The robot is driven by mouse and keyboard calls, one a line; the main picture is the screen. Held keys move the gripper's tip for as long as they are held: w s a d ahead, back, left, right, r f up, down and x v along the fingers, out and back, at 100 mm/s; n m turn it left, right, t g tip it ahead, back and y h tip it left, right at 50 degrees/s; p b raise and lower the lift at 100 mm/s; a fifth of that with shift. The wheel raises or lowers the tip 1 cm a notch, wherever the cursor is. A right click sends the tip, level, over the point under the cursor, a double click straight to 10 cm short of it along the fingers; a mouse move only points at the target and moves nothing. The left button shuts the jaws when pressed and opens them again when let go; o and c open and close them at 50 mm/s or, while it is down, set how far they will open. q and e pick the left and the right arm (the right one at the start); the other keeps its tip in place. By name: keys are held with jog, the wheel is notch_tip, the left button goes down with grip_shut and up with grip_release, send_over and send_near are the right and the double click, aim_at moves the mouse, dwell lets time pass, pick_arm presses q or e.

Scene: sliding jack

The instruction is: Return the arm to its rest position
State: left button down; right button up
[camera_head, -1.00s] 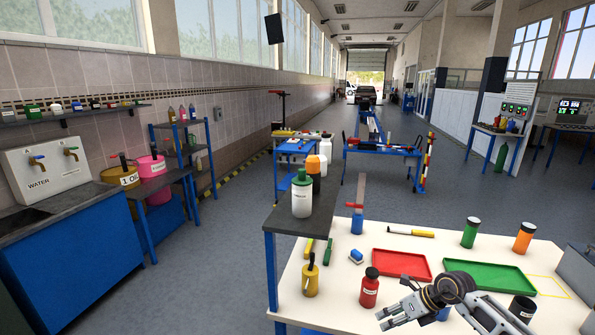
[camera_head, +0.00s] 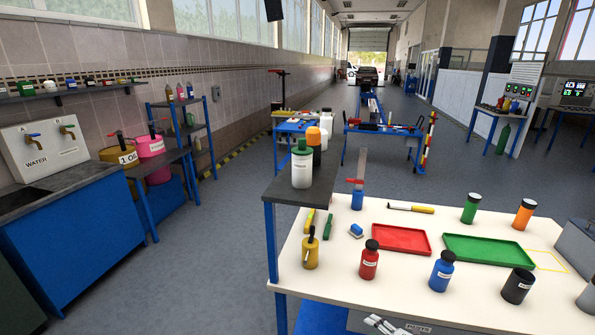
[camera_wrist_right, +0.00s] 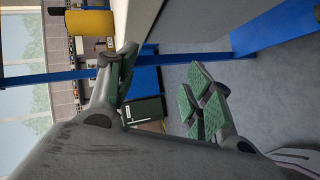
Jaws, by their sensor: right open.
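My right gripper (camera_head: 380,323) shows only in part at the bottom edge of the head view, in front of the white table (camera_head: 300,292). In the right wrist view its padded green fingers (camera_wrist_right: 161,80) are spread apart with nothing between them. Behind them are grey floor and a blue post (camera_wrist_right: 280,32). The rest of my right arm is out of the head view. My left gripper is in neither view.
A red bottle (camera_head: 369,263), a blue bottle (camera_head: 441,272) and a black container (camera_head: 517,287) stand near the table's front. Behind them lie a red tray (camera_head: 401,239) and a green tray (camera_head: 488,250). A dark raised shelf (camera_head: 322,185) borders the table's left side.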

jog(key=s+d+f+m+g+h+b, duration=0.1)
jog(key=s+d+f+m+h, duration=0.25)
jog(key=s+f+m, duration=0.75)
jog(key=s+d+f+m+g+h+b, duration=0.15)
jog(key=s+f+h, duration=0.45)
jog(key=f, duration=1)
jog(key=s+a+f+m+g, duration=0.1)
jog(key=s+f, duration=0.4)
jog(key=s, duration=0.6)
jog(key=s+a+f+m+g+b, duration=0.1)
jog(key=s+f+m+g, duration=0.3)
jog(key=s, duration=0.8)
jog(key=s+a+f+m+g+b, duration=0.1)
jog(key=s+a+f+m+g, duration=0.1)
jog(key=s+f, duration=0.4)
jog(key=s+m, duration=0.1)
jog(key=s, duration=0.4)
jog(key=shift+s+a+y, duration=0.2)
jog(key=shift+a+y, duration=0.1)
jog(key=shift+y, duration=0.05)
jog(key=shift+f, duration=0.1)
